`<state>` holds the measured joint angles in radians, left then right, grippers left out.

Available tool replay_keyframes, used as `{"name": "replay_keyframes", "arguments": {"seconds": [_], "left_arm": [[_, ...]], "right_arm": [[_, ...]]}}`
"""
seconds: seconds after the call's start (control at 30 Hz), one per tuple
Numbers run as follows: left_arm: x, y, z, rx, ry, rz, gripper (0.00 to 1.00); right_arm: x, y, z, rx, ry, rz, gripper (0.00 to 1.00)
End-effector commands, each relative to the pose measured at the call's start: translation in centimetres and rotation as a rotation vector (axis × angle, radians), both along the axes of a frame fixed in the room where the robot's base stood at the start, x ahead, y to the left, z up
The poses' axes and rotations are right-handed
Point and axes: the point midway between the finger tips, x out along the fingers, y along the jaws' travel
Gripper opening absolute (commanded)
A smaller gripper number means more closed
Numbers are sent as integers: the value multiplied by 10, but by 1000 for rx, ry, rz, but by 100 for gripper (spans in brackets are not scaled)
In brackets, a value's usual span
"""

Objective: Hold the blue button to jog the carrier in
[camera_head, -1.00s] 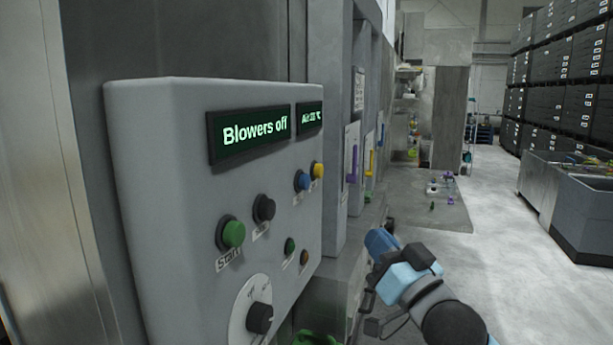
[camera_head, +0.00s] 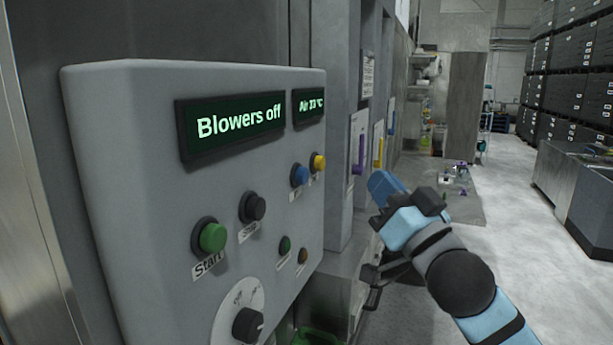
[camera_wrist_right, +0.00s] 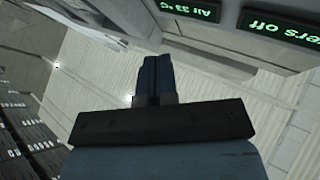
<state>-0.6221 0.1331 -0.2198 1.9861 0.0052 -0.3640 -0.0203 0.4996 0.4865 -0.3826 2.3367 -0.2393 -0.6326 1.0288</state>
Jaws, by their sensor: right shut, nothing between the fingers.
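The blue button (camera_head: 299,176) sits on the right part of the grey control panel (camera_head: 130,200), just left of a yellow button (camera_head: 318,163). My right gripper (camera_head: 374,181) is to the right of the panel, apart from the blue button. Its fingers are shut and empty, and they also show shut in the right wrist view (camera_wrist_right: 157,75). The buttons are out of the right wrist view. The carrier cannot be made out in these frames. My left gripper is not in view.
The panel also has a green Start button (camera_head: 212,237), a black Stop button (camera_head: 253,207) and a rotary knob (camera_head: 248,325). Its display (camera_head: 238,121) reads "Blowers off". Purple (camera_head: 361,152) and yellow (camera_head: 380,152) handles stand beyond it. Open floor lies to the right.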

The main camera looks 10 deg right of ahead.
Motion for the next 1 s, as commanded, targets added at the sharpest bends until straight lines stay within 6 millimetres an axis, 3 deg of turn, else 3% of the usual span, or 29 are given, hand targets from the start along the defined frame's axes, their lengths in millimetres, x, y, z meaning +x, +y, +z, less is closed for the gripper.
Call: {"name": "replay_keyframes", "arguments": {"seconds": [0.5,1.0], "left_arm": [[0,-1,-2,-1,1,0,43],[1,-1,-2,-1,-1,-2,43]], "right_arm": [[37,56,0,3,0,2,0],[46,68,0,-1,-1,0,0]]}}
